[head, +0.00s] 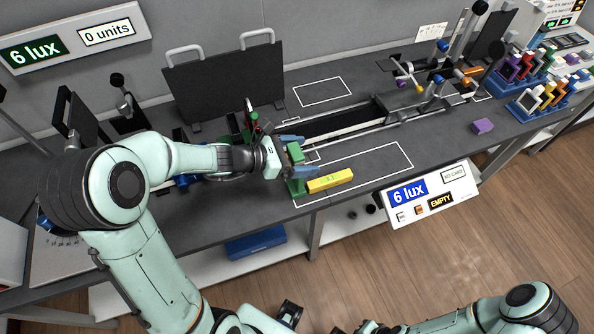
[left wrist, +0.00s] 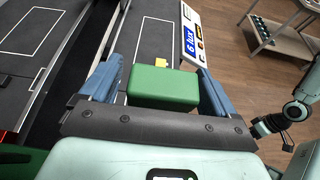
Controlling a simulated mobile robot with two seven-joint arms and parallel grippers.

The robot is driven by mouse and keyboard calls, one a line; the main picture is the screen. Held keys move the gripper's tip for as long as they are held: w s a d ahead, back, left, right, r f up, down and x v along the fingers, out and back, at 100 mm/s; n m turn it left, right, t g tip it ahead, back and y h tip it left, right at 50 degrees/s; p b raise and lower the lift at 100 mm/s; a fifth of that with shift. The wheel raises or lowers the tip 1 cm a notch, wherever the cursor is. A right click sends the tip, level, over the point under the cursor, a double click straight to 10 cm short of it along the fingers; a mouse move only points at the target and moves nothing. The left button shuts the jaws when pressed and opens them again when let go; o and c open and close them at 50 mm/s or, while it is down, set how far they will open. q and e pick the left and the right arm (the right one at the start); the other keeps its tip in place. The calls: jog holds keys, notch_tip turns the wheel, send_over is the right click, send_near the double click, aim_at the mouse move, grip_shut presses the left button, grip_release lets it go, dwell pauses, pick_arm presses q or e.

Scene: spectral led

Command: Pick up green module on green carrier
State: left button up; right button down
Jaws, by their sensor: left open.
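My left gripper (head: 291,146) is open at the bench's front edge, its blue fingers pointing toward the yellow bar. The green module (head: 295,154) is a block between those fingers; it also shows in the left wrist view (left wrist: 163,88), with a finger on either side and dark gaps hard to judge. Below it in the head view is a green piece (head: 296,187), likely the green carrier, partly hidden by the module and gripper. My right arm (left wrist: 300,110) is at the right of the left wrist view; its fingers are too small and dark to read.
A yellow bar (head: 330,180) lies right beside the green piece. A display panel (head: 428,196) hangs at the bench's front edge. A purple block (head: 483,126) sits to the right. Black rails (head: 340,122) run behind. The outlined bench area (head: 375,164) is mostly clear.

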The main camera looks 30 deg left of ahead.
pick_arm(q)
jog(key=shift+w+d+f, duration=0.15)
jog(key=shift+w+d, duration=0.05)
jog(key=shift+d, duration=0.05)
jog(key=c, duration=1.5)
